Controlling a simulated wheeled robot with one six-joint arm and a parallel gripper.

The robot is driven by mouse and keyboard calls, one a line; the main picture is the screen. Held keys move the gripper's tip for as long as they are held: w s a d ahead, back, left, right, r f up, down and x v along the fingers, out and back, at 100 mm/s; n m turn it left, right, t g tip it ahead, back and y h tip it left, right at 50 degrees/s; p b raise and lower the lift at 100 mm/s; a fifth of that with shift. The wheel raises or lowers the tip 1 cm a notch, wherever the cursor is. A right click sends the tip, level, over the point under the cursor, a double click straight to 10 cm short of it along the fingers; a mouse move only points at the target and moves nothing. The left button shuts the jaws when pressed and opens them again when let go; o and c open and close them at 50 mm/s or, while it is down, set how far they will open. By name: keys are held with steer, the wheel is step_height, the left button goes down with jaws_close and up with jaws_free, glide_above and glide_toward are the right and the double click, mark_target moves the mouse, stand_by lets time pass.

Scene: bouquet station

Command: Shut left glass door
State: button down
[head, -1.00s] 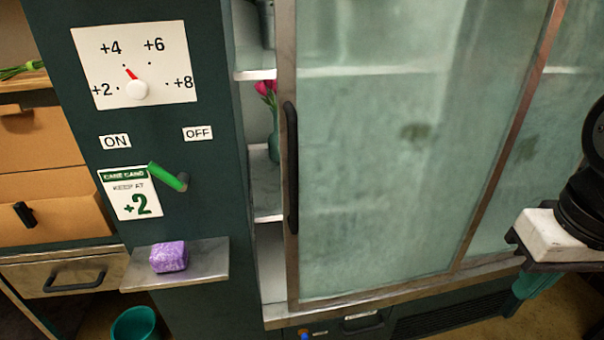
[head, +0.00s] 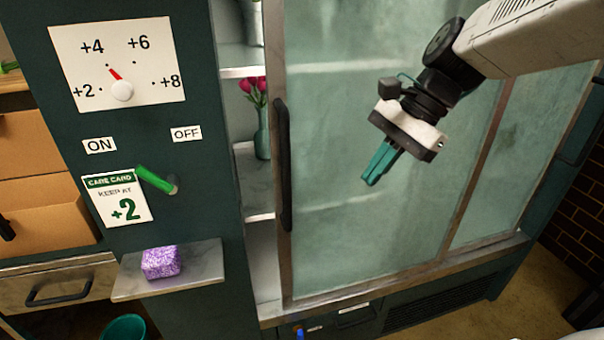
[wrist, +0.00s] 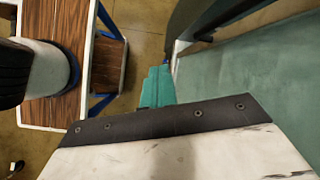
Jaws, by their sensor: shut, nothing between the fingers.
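The left glass door (head: 350,190) is a frosted pane in a metal frame with a dark vertical handle (head: 283,165) on its left side. It stands partly open, with a gap at its left where shelves show. My gripper (head: 372,178) has teal fingers, shut and empty. In the head view it is in front of the pane, to the right of the handle and apart from it. In the wrist view the fingers (wrist: 157,88) point up the picture, and greenish glass (wrist: 265,75) shows at the right.
Pink flowers in a vase (head: 262,135) stand on a shelf inside the gap. The dark panel at left carries a dial (head: 122,91), a green lever (head: 155,180) and a small ledge (head: 205,270) with a purple block (head: 161,262). A wooden-topped unit (wrist: 105,65) shows in the wrist view.

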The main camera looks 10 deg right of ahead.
steer(key=w+d+m+t+y, duration=0.1)
steer(key=w+d+m+y, duration=0.15)
steer(key=w+m, duration=0.45)
steer(key=shift+w+a+f, duration=0.6)
steer(key=shift+a+f, duration=0.5)
steer(key=shift+a, duration=0.85)
steer(key=shift+w+a+f, duration=0.55)
steer(key=shift+a+f, duration=0.5)
steer(key=shift+a, duration=0.9)
steer(key=shift+w+a+f, duration=0.6)
steer(key=shift+a+f, duration=0.5)
steer(key=shift+a, duration=0.85)
